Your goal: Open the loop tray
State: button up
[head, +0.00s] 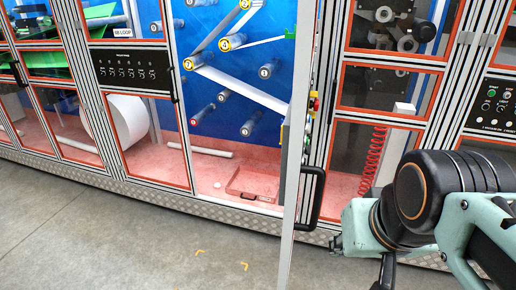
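In the head view, a flat red tray (250,184) lies on the red cabinet floor in the middle bay, behind a tall opening. A small dark handle (247,196) shows at its front edge. I take it for the loop tray; it looks shut. A silver-framed door (297,180) stands swung out, edge-on, just right of the tray, with a black handle (310,200). My gripper (388,272) is at lower right, right of the door and well apart from the tray. It is mostly hidden by my wrist, and its finger opening does not show.
The open door stands between my arm and the tray. Several rollers (270,68) with a white web sit above the tray. A label reading SB LOOP (113,32) is at upper left, above a black control panel (127,71).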

aim_at(250, 183)
jog(key=i+j, duration=0.1)
jog(key=j, duration=0.7)
jog(key=i+j, duration=0.2)
jog(key=j, duration=0.2)
jog(key=i+j+z, duration=0.15)
jog(key=i+j, duration=0.4)
jog(key=j, duration=0.2)
jog(key=i+j+z, duration=0.1)
jog(key=j, duration=0.25)
jog(key=i+j+z, duration=0.1)
jog(key=i+j, duration=0.6)
